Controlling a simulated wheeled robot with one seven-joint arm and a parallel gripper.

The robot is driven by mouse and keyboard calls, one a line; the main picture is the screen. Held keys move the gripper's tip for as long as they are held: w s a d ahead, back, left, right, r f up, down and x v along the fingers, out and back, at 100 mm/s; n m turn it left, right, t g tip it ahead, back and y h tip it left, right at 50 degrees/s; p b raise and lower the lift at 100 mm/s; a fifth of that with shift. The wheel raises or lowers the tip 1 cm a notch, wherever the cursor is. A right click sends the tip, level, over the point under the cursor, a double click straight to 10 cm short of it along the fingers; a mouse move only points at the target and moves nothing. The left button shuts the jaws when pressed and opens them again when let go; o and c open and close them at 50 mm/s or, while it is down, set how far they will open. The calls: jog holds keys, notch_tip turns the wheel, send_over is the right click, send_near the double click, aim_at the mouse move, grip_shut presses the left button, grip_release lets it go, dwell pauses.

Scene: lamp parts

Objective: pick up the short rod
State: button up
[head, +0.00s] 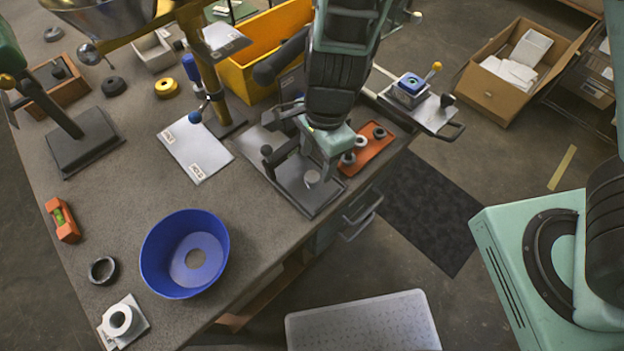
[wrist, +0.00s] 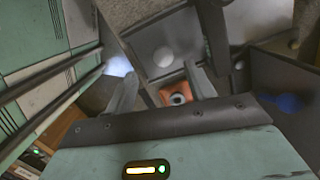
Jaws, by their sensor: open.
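My gripper (head: 322,172) is over the dark plate (head: 318,203) at the right side of the workbench. In the wrist view its two fingers stand apart (wrist: 161,72), with nothing held between them. A pale round spot or disc (head: 312,177) shows on the dark plate beside the fingers; it also shows in the wrist view (wrist: 163,55). I cannot tell whether it is the end of the short rod. No other piece is clearly the short rod, and my arm and gripper hide part of this area.
An orange tray (head: 374,158) with several rings lies just right of my gripper. A dark knobbed post (head: 267,151) stands close on its left. A yellow bin (head: 245,70) is behind.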

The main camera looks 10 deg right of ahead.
aim_at(312, 176)
jog(key=shift+w+a+f+b, duration=0.15)
jog(key=shift+f+b, duration=0.1)
jog(key=shift+f, duration=0.9)
jog(key=shift+s+a+f+b, duration=0.1)
jog(key=shift+a+f+b, duration=0.1)
jog(key=shift+f, duration=1)
jog(key=shift+w+a+f+b, duration=0.15)
jog(key=shift+f+b, duration=0.1)
jog(key=shift+f, duration=0.9)
jog(key=shift+s, duration=0.1)
jog(key=c, duration=1)
